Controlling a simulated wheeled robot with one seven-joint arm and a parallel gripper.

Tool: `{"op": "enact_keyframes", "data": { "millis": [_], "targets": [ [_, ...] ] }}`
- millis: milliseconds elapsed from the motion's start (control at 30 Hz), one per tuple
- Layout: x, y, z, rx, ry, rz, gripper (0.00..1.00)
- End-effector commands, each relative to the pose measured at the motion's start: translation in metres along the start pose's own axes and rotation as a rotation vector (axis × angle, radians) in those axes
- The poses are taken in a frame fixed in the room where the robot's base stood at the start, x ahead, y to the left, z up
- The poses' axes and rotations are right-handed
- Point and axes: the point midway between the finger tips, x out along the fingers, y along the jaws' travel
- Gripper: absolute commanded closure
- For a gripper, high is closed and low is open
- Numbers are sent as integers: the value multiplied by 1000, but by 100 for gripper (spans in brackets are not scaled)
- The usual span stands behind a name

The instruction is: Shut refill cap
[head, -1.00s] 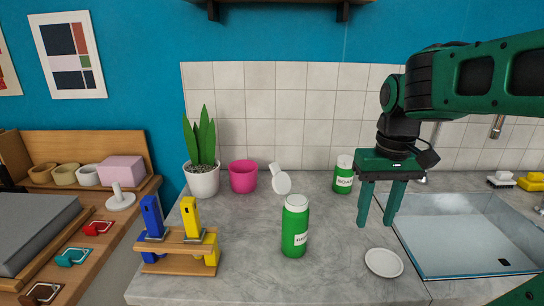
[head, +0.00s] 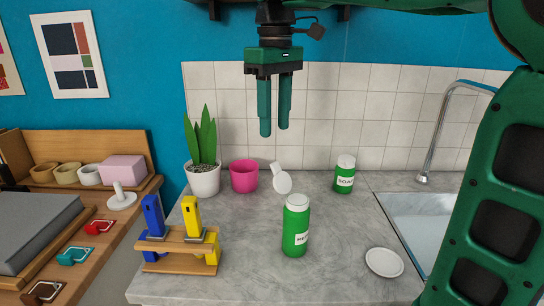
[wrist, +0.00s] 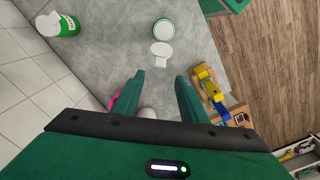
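The green refill bottle (head: 295,235), with a partly visible label starting "RE", stands upright on the grey counter. Its round white cap (head: 282,183) with a small tab is tilted open at the far left side of the bottle's white top. In the wrist view the cap (wrist: 161,49) shows beside the bottle (wrist: 163,32), towards my gripper. My gripper (head: 274,130) points down, high above the back of the counter, behind and above the cap. Its two fingers are apart with nothing between them, as the wrist view also shows (wrist: 158,80).
A soap bottle (head: 345,176) stands at the back right, with the sink (head: 420,215) beyond. A pink pot (head: 243,178) and potted plant (head: 203,180) stand behind left. A wooden rack (head: 180,248) with blue and yellow things is front left; a white dish (head: 384,262) lies front right.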

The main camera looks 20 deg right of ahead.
Motion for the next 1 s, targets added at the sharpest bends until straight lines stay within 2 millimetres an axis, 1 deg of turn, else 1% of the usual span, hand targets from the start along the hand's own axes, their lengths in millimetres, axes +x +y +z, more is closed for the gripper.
{"op": "enact_keyframes", "data": {
  "millis": [200, 300, 500, 667, 933, 967, 1000],
  "targets": [
    [40, 0, 2, 2, -3, -1, 61],
    [56, 0, 1, 2, -2, -1, 61],
    [80, 1, 1, 3, -1, 0, 61],
    [88, 1, 1, 3, 0, 0, 61],
    [88, 1, 1, 3, 1, 0, 61],
    [88, 1, 1, 3, 1, 0, 66],
    [88, 1, 1, 3, 1, 0, 75]
  ]
}}
